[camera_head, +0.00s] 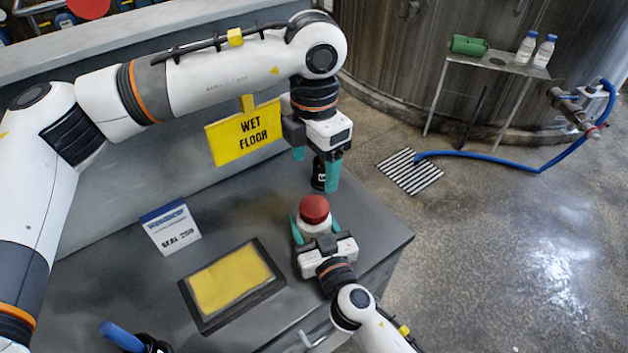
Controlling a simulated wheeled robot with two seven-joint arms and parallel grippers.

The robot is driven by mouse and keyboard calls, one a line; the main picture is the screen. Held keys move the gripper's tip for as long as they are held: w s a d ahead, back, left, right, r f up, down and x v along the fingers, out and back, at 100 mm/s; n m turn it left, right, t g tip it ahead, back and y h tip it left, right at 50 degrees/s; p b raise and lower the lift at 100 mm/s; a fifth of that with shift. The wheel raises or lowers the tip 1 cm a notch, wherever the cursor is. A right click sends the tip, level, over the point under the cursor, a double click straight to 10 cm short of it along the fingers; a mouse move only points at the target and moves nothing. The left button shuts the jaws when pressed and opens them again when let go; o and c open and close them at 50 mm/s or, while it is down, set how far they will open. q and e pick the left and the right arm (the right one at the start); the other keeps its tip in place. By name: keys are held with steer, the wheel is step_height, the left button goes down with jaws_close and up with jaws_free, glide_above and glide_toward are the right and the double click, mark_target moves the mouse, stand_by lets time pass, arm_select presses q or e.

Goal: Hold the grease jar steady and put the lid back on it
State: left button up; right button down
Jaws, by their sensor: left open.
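The white grease jar (316,226) stands upright near the right part of the grey bench. A red rounded lid (314,208) shows on top of it; whether it is seated I cannot tell. My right gripper (316,230) comes in from the lower right, with one teal finger on each side of the jar, seemingly closed on it. My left gripper (316,168) is above and beyond the jar, pointing down with its teal fingers apart. A dark object with a small white mark (319,174) shows between those fingers; whether it is between them or behind I cannot tell.
A yellow wet-floor sign (245,134) is behind. A blue handle (122,336) sticks up at the front left. The bench's right edge (398,262) is near the jar.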

arm_select(q)
steer(key=shift+r, duration=0.9)
arm_select(e)
steer(key=shift+c, duration=1.6)
jaws_free()
arm_select(q)
step_height(320, 180, down, 4)
steer(key=b, duration=0.3)
steer(key=shift+r+b, duration=0.2)
steer(key=shift+b, duration=0.1)
arm_select(e)
steer(key=v, duration=1.1)
steer(key=shift+f, duration=0.15)
arm_select(q)
steer(key=shift+f, duration=0.1)
arm_select(e)
steer(key=shift+s+d, duration=0.2)
steer(key=shift+s, duration=0.3)
